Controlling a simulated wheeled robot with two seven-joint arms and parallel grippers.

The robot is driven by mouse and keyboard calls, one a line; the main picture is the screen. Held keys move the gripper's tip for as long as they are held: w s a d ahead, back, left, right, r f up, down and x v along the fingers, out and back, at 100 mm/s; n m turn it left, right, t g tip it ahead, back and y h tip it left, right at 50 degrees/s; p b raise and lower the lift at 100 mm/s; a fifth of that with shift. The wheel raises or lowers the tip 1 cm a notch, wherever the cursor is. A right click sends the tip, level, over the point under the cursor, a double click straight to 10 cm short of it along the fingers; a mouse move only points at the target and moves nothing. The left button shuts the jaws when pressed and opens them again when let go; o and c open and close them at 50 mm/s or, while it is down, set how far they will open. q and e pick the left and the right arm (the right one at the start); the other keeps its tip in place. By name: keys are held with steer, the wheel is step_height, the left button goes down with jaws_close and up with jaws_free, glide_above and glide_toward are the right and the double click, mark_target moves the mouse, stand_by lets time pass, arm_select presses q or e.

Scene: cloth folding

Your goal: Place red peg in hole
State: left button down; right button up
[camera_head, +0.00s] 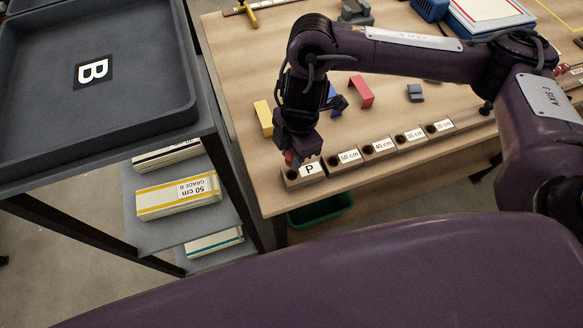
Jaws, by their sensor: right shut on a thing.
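My right gripper (299,148) points down at the front edge of the wooden table (240,70). It is shut on the red peg (290,158), of which only a small part shows below the fingers. The peg is right over the block labelled P (305,174), at its left part where the hole is. I cannot tell whether the peg's tip is inside the hole or just above it. My left gripper is not in view.
Blocks with dark holes labelled 50 cm (346,158), 40 cm (380,147), 30 cm (412,137) and 25 cm (440,128) run rightward along the edge. Yellow (263,117) and red (361,91) pieces lie behind. A grey shelf with tray B (60,165) stands left.

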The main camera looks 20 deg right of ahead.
step_height(320, 180, down, 3)
steer(key=shift+r, duration=0.15)
step_height(320, 180, down, 4)
steer(key=shift+r+b, duration=0.1)
steer(key=shift+b, duration=0.7)
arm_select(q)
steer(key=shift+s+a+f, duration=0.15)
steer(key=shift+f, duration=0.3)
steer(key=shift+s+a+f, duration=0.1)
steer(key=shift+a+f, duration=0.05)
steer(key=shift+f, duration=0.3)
arm_select(e)
steer(key=shift+f, duration=0.25)
steer(key=o, duration=1)
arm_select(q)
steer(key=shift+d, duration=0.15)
arm_select(e)
steer(key=shift+r, duration=0.1)
